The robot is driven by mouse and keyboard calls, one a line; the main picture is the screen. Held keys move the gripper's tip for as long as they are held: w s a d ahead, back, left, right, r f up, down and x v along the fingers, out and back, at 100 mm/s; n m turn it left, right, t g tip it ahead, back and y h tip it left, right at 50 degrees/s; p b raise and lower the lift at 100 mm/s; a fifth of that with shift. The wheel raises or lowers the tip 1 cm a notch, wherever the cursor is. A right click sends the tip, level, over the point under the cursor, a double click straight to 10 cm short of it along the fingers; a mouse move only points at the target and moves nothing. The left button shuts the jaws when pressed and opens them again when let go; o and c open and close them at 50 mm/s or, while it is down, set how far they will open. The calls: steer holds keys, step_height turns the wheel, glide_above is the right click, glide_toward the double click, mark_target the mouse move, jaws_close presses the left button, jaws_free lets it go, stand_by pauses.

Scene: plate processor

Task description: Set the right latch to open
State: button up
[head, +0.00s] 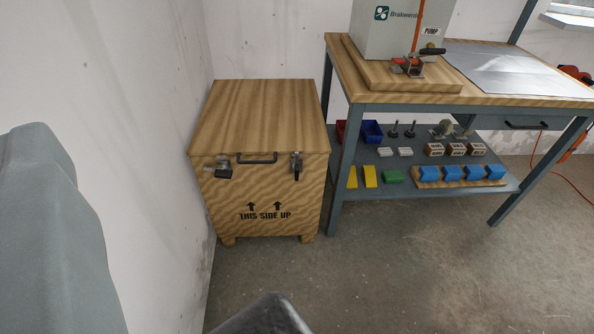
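A wooden crate (258,118) stands on the floor against the wall, its lid down. On its front, below the lid edge, are two metal latches. The right latch (297,166) sits to the right of the black handle (257,159), and its dark lever points down. The left latch (220,170) looks different, with its lever lying more sideways. The small size hides whether the right latch's hook is engaged. A dark rounded part at the bottom edge may belong to my gripper; no fingertips can be made out. Nothing of mine touches the crate.
A workbench (495,97) stands right of the crate, carrying a pump machine (400,30). Its lower shelf (400,199) holds bins and several coloured blocks. A wall is close on the left. The concrete floor (420,270) in front is clear.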

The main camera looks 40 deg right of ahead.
steer(key=w+d+f+m+h, duration=0.1)
steer(key=w+d+f+h, duration=0.1)
steer(key=w+d+f, duration=0.45)
steer(key=w+d+f+m+h, duration=0.1)
steer(key=w+d+f, duration=0.3)
steer(key=w+f, duration=0.55)
steer(key=w+d+f+m+h, duration=0.15)
steer(key=w+d+f, duration=0.3)
steer(key=w, duration=0.65)
steer(key=m+g+h, duration=0.2)
steer(key=m+h, duration=0.1)
steer(key=h, duration=0.3)
glide_toward(297, 173)
steer(key=shift+y, duration=0.25)
steer(key=x, duration=1.1)
steer(key=shift+d+r, duration=0.1)
steer(key=shift+d, duration=0.05)
